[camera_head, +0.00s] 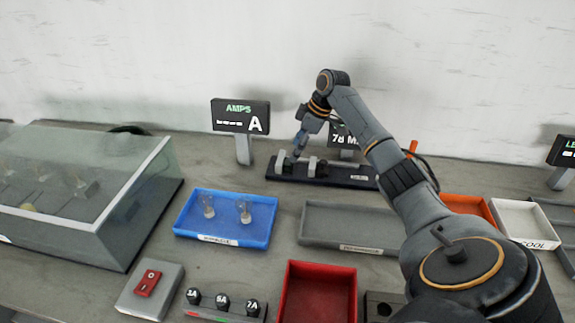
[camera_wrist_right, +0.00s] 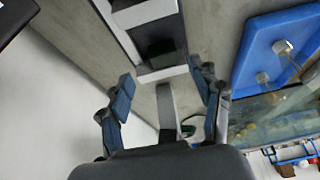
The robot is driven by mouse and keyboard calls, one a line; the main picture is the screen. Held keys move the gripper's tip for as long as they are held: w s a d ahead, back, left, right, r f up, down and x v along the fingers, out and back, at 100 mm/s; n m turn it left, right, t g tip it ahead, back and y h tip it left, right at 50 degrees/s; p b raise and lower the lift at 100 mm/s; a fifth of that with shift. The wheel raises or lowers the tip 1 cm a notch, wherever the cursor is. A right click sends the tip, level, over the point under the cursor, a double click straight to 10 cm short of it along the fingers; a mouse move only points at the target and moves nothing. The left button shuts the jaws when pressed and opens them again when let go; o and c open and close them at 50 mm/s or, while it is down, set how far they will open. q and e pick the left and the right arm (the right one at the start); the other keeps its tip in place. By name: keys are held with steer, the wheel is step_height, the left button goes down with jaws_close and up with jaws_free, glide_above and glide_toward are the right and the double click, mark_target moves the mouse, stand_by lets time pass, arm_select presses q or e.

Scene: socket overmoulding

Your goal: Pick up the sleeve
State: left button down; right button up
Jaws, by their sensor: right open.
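No part can be picked out for certain as the sleeve. My right gripper (camera_head: 292,153) reaches down at the left end of a long black fixture (camera_head: 345,179) with small grey blocks on it. In the right wrist view, the two blue-padded fingers of my right gripper (camera_wrist_right: 163,92) are spread apart, with nothing held between them. Beyond the fingertips lies the fixture (camera_wrist_right: 160,38), with a dark block and light crosspieces. The gripper's fingertips are small and partly merged with the fixture in the head view. My left gripper is not in view.
A display reading AMPS (camera_head: 240,117) stands close left of the gripper; another is partly hidden behind my arm. A blue tray (camera_head: 185,228) holds two bulb-like parts. A grey tray (camera_head: 320,238), red tray (camera_head: 320,275), switch box (camera_head: 150,288) and glass-covered case (camera_head: 120,215) stand around.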

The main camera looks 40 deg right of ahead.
mark_target(288, 165)
steer(key=x, duration=0.4)
steer(key=shift+s+a, duration=0.15)
steer(key=shift+s, duration=0.15)
steer(key=shift+w+f, duration=0.15)
steer(key=shift+f, duration=0.25)
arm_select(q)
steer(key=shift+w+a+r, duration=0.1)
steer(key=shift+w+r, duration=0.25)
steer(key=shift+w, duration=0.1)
arm_select(e)
steer(key=c, duration=1)
steer(key=shift+c, duration=0.2)
